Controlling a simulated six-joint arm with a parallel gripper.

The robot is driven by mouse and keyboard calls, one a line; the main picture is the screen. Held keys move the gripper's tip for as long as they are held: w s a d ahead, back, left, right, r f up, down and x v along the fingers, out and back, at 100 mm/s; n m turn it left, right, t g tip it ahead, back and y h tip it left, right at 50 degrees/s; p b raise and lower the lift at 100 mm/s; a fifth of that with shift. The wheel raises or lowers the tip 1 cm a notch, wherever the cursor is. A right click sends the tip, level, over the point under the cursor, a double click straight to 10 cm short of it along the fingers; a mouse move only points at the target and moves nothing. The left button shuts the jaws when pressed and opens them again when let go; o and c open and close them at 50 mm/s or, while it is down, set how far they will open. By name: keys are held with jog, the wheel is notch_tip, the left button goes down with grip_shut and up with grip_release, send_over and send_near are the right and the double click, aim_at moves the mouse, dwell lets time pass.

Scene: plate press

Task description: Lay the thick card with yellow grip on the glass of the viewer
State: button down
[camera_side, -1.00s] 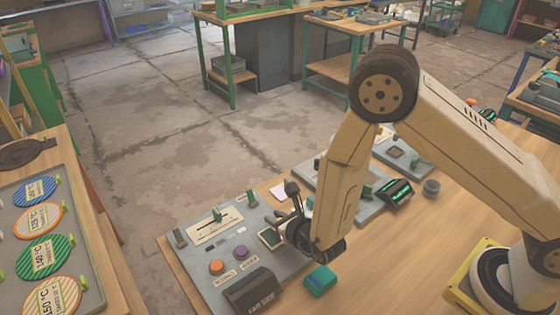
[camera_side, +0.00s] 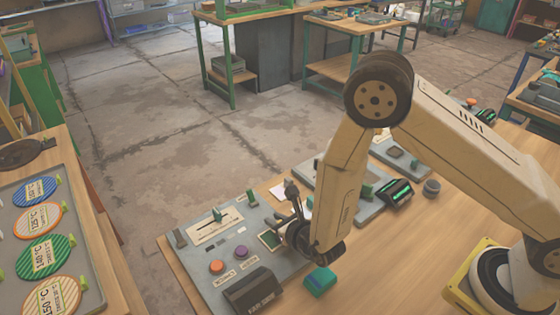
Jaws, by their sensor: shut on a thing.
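My gripper (camera_side: 287,222) points left, low over the right part of the grey control panel (camera_side: 190,262), beside a small dark green-edged screen (camera_side: 269,238). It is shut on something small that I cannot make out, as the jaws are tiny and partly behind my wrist. I cannot pick out the thick card with yellow grip for certain. I cannot tell which part is the viewer's glass. A pale flat piece (camera_side: 279,193) lies just behind the gripper.
The panel carries a slider (camera_side: 217,215), an orange button (camera_side: 217,267) and a purple button (camera_side: 241,251). A teal block (camera_side: 320,281) sits on the bench near my wrist. A tray at left holds several striped discs, one green (camera_side: 43,257).

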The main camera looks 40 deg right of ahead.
jog(key=shift+f, duration=0.1)
dwell(0.3)
jog(key=shift+c, duration=2.2)
grip_release()
jog(key=shift+v, duration=3.9)
